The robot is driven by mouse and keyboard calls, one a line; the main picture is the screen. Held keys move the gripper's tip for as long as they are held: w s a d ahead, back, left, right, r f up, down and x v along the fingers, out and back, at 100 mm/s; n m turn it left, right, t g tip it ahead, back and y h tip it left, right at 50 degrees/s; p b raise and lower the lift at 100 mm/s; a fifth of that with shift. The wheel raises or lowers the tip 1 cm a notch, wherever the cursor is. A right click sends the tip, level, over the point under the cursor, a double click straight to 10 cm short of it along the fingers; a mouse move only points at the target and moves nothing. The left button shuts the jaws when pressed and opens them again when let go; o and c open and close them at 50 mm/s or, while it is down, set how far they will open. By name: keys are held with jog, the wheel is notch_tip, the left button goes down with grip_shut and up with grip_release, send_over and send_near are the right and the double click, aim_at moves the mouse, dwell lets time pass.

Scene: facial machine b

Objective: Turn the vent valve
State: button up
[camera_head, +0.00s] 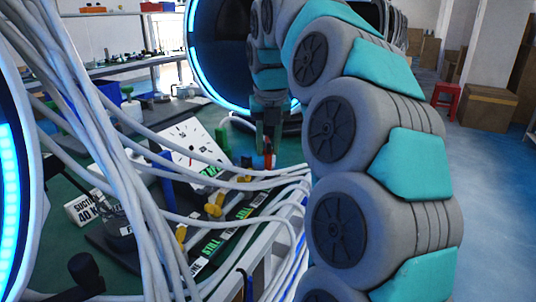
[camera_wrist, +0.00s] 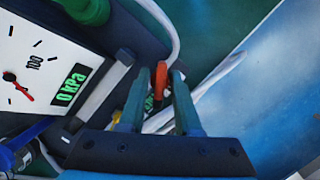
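My gripper (camera_wrist: 158,82) reaches down over the table with its two teal fingers apart. A red-orange upright handle (camera_wrist: 160,78), which looks like a valve handle, shows between the fingertips in the wrist view. Clear gaps show on both sides, and I cannot tell its depth relative to the tips. In the head view my gripper (camera_head: 267,140) is beside the small red handle (camera_head: 268,160). A white pressure gauge (camera_wrist: 40,65) with a red needle and a green "0 kPa" display stands left of the gripper. Whether the red handle is the vent valve is not labelled.
Yellow-handled valves (camera_head: 215,205) and a green knob (camera_head: 223,140) stand on the dark green table. White cables (camera_head: 120,150) hang across the left and run over the table. A large ring with blue light (camera_head: 205,80) stands behind. Open floor lies to the right.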

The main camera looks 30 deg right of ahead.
jog(key=shift+o, duration=0.2)
jog(key=shift+w+a+r, duration=0.1)
jog(key=shift+a+r, duration=0.05)
jog(key=shift+r, duration=2.3)
